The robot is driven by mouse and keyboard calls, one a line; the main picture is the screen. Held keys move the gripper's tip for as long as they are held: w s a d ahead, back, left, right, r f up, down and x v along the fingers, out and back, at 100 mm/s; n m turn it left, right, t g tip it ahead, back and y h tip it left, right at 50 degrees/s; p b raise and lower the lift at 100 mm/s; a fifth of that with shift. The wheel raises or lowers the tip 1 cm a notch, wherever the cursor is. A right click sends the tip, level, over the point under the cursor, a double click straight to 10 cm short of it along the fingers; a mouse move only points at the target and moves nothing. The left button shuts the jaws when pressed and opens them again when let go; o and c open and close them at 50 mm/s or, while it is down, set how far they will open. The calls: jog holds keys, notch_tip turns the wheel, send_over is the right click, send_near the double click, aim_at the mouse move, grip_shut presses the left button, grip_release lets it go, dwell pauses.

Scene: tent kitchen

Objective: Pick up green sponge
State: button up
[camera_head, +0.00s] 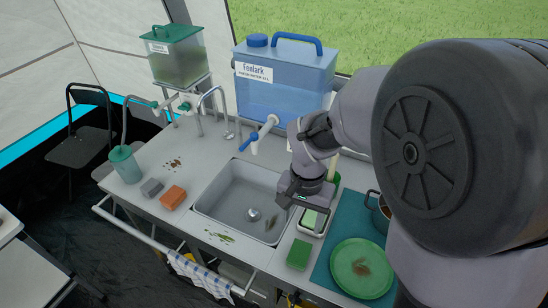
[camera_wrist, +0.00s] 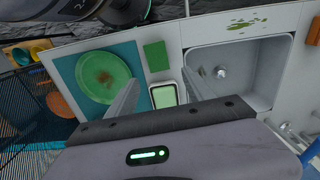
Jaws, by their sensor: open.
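A green sponge (camera_head: 299,254), a flat rectangular block, lies on the counter just right of the sink's near corner. It also shows in the wrist view (camera_wrist: 156,56), above the gap between my fingers. My gripper (camera_head: 303,200) is open and empty, raised over the counter by the sink's right edge. In the wrist view its two fingers (camera_wrist: 160,90) stand wide apart. A small white tray with a pale green inside (camera_wrist: 164,96) lies between the fingers in that view. In the head view my gripper partly hides this tray (camera_head: 303,228).
The sink (camera_head: 207,203) is left of my gripper. A green plate with brown residue (camera_head: 362,268) lies on a teal mat (camera_head: 326,270) to the right, near a pot (camera_head: 377,205). A blue water tank (camera_head: 283,85) stands behind.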

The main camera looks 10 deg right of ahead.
jog(key=b, duration=0.5)
send_near(300, 252)
jog(key=f, duration=0.5)
jog(key=shift+s+a+f, duration=0.1)
jog(key=shift+s+f, duration=0.1)
jog(key=shift+s, duration=0.2)
jog(key=f+b, duration=0.2)
jog(key=f, duration=0.3)
jog(key=shift+w+b, duration=0.35)
jog(key=shift+b, duration=0.05)
jog(key=shift+r, duration=0.15)
jog(key=shift+c, duration=0.4)
jog(key=c, duration=1)
